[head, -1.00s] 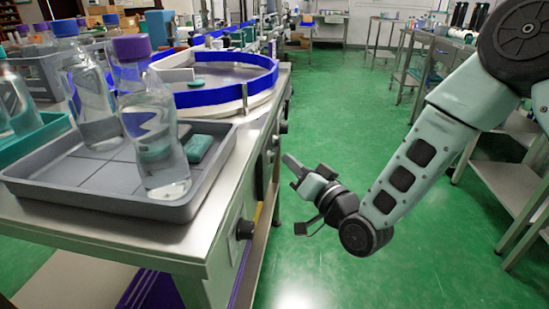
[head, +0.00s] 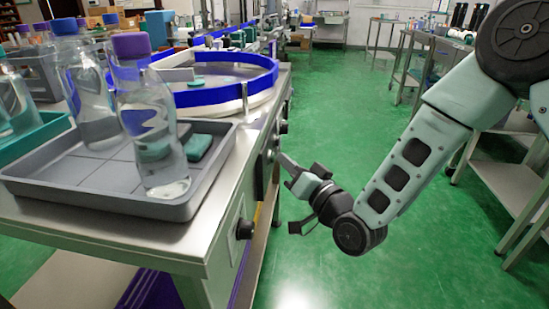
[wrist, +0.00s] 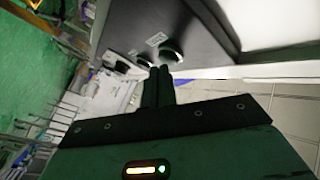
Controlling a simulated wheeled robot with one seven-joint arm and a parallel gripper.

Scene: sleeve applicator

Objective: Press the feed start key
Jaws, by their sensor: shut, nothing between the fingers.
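My gripper (head: 283,158) is shut and empty, with its fingertips close to the front side of the steel bench. In the wrist view its two fingers (wrist: 159,72) lie side by side, pointing at a dark control panel (wrist: 185,25). A round dark control with a pale rim (wrist: 172,49) sits on that panel just beyond the fingertips, near a small white label (wrist: 155,39). Another round control (wrist: 116,66) is farther left. I cannot read which one is the feed start key. Whether the fingertips touch the round control cannot be told.
The bench (head: 120,240) carries a grey tray (head: 90,198) with clear bottles, and a round blue-rimmed table (head: 235,92). A black knob (head: 245,228) sticks out of the bench front. The green floor (head: 350,110) to the right is clear. Steel carts (head: 510,190) stand along the right.

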